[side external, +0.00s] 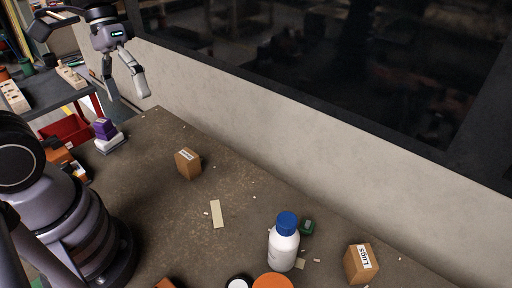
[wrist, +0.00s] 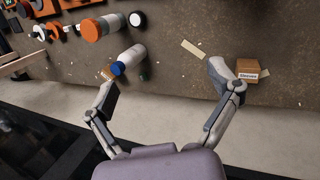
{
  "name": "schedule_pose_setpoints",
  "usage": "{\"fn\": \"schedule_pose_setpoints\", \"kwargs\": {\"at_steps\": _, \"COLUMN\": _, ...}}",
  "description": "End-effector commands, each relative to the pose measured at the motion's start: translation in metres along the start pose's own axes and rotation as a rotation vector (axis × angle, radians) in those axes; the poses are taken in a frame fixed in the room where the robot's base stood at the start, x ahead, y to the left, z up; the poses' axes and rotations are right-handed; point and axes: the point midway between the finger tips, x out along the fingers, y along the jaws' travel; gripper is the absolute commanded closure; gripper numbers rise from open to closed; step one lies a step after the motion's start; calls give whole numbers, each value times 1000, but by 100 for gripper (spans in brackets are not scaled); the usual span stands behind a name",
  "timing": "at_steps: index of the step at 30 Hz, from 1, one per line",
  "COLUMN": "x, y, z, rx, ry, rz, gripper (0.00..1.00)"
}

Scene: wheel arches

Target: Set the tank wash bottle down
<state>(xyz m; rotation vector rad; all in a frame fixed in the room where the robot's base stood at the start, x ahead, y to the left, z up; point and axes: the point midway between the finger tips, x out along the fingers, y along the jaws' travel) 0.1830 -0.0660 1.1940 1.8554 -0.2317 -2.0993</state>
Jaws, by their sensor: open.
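The tank wash bottle (side external: 284,251) is white with a blue cap. It stands upright on the worktop in the side view, near the bottom centre. It also shows in the wrist view (wrist: 132,58), with its blue cap toward my left finger. My gripper (side external: 128,91) is high at the far upper left of the side view, well away from the bottle. In the wrist view my gripper's fingers (wrist: 163,84) are spread wide, with nothing held between them.
A cardboard box labelled Lugs (side external: 361,264) stands right of the bottle, and a small green item (side external: 306,228) sits behind it. Orange (side external: 273,281) and white (side external: 238,283) round tops are in front. Another cardboard box (side external: 188,164) stands farther left. A wall runs behind the worktop.

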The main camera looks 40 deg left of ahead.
Motion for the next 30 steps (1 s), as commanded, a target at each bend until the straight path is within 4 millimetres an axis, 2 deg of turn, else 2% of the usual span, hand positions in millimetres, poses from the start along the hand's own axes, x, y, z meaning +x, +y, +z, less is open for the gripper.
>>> {"fn": "schedule_pose_setpoints", "kwargs": {"at_steps": 3, "x": -31, "y": -19, "z": 14, "rx": 97, "ry": 246, "rz": -129, "gripper": 11}}
{"fn": "schedule_pose_setpoints", "kwargs": {"at_steps": 6, "x": -51, "y": -32, "z": 22, "rx": 150, "ry": 412, "rz": -215, "gripper": 11}}
{"fn": "schedule_pose_setpoints", "kwargs": {"at_steps": 10, "x": -69, "y": -42, "z": 30, "rx": 189, "ry": 553, "rz": -286, "gripper": 11}}
{"fn": "schedule_pose_setpoints", "kwargs": {"at_steps": 15, "x": -76, "y": -46, "z": 33, "rx": 203, "ry": 611, "rz": -316, "gripper": 11}}
{"fn": "schedule_pose_setpoints", "kwargs": {"at_steps": 30, "x": -76, "y": -46, "z": 33, "rx": 203, "ry": 609, "rz": -315, "gripper": 11}}
